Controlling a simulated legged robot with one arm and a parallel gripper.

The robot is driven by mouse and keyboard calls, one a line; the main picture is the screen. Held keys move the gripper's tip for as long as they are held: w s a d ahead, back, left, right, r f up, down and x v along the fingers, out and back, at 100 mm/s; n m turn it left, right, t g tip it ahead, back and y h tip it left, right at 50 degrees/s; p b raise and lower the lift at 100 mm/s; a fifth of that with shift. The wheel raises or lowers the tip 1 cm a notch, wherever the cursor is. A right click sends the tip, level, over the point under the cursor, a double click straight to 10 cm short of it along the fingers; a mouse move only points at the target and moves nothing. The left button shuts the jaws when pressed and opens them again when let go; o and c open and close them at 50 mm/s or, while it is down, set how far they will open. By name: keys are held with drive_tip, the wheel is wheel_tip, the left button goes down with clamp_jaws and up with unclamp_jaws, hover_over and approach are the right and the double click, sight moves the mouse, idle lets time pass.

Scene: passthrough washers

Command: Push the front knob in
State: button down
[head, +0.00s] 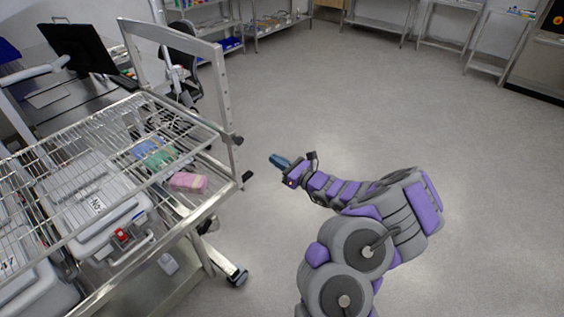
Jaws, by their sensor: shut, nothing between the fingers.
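My gripper (279,160) is shut and empty, its blue fingertips pointing left toward the metal rack cart. Two dark knobs stick out near the right corner of the cart. One knob (238,140) is on the upright metal post. The other knob (247,176) is lower and nearer, at the end of the cart's rail, a short gap to the left of my gripper. My gripper appears apart from both. I cannot tell which is the front knob, or how far either is pushed in.
The cart's wire rack (110,165) covers lidded bins (95,210), with a pink pack (188,182) and a green pack (160,158) at the right. A caster (237,275) stands below the cart's corner. Open floor (400,110) lies behind and right of my arm.

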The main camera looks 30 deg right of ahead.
drive_tip(key=shift+s+a, duration=0.1)
drive_tip(key=shift+s, duration=0.7)
drive_tip(key=shift+d+f, duration=0.1)
drive_tip(key=shift+d, duration=0.2)
